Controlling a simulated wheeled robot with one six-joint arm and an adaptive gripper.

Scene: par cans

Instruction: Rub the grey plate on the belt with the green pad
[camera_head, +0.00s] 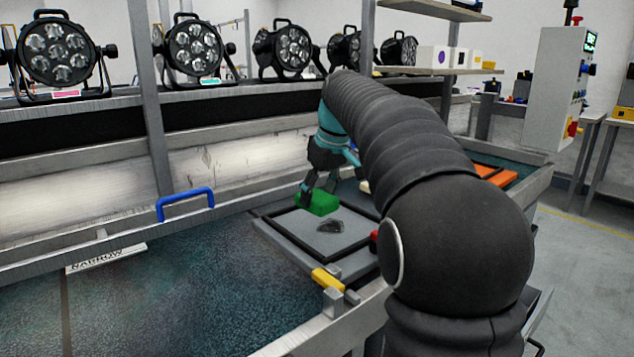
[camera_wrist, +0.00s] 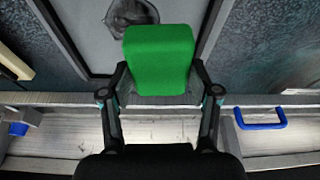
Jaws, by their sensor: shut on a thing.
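The green pad (camera_head: 317,203) is a block held between the fingers of my gripper (camera_head: 318,186). In the wrist view the pad (camera_wrist: 159,60) fills the space between the two fingertips of my gripper (camera_wrist: 159,88). The wrist view shows the plate (camera_wrist: 95,40) and smudge (camera_wrist: 130,14) beyond the pad.
A yellow clamp or handle (camera_head: 327,279) is at the frame's near corner. A blue handle (camera_head: 185,204) stands on the far rail. Orange pieces (camera_head: 496,176) lie to the right, past my arm. Several par cans (camera_head: 58,52) stand on the back shelf. The belt at left is mostly clear.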

